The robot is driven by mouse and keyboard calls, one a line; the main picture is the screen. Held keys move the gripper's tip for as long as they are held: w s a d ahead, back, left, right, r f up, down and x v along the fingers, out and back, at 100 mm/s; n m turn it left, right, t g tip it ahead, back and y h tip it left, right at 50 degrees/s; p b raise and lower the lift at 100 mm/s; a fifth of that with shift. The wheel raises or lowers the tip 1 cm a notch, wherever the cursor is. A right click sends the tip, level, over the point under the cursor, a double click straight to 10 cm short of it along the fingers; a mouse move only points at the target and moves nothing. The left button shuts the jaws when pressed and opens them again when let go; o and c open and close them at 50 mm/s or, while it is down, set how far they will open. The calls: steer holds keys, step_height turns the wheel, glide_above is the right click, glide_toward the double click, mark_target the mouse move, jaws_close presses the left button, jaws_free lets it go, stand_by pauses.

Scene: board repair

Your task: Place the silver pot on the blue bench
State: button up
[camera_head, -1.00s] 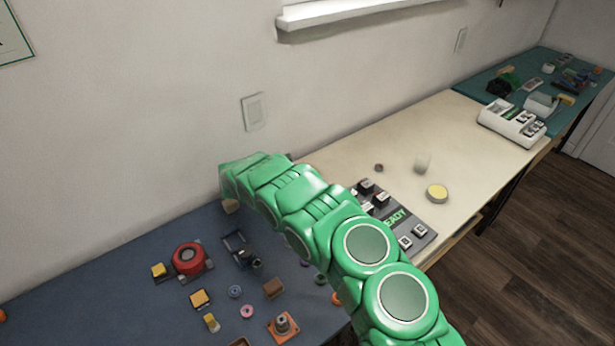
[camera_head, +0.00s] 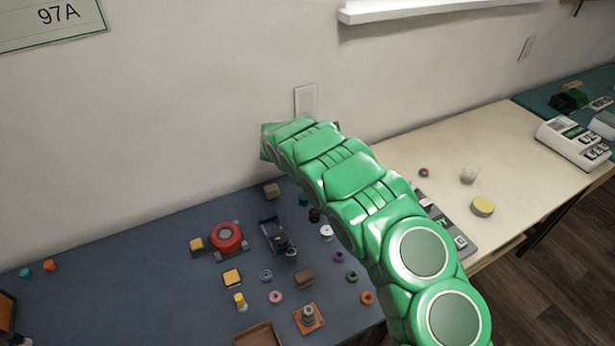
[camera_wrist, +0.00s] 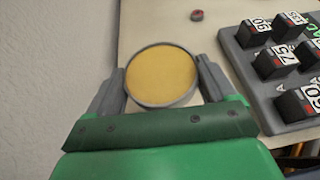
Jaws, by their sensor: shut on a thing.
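My gripper (camera_wrist: 160,68) is shut on a round pot (camera_wrist: 161,76) with a grey-silver rim and a yellow top, one finger on each side in the wrist view. In the head view my green arm hides the gripper and the held pot. The blue bench (camera_head: 130,290) fills the lower left of the head view, with bare room at its left. In the wrist view the pot is over or near the cream bench (camera_wrist: 140,30); its height is unclear.
The cream bench bears another yellow-topped round pot (camera_head: 483,206), a translucent cup (camera_head: 469,174) and a board with black keys (camera_wrist: 280,60). A wall stands behind.

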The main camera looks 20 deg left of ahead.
steer(key=s+a+n+t+y, duration=0.1)
steer(key=s+a, duration=0.3)
steer(key=a, duration=0.3)
steer(key=s+a+n+t+y, duration=0.1)
steer(key=s+a, duration=0.3)
steer(key=a, duration=0.3)
steer(key=n+t+y, duration=0.3)
steer(key=n+y, duration=0.5)
glide_above(158, 256)
step_height(158, 256, down, 2)
steer(key=shift+f, duration=0.15)
steer(key=shift+a+f, duration=0.1)
steer(key=shift+f, duration=3.45)
steer(key=shift+w+f, duration=0.1)
steer(key=shift+f, duration=0.1)
steer(key=o, duration=1)
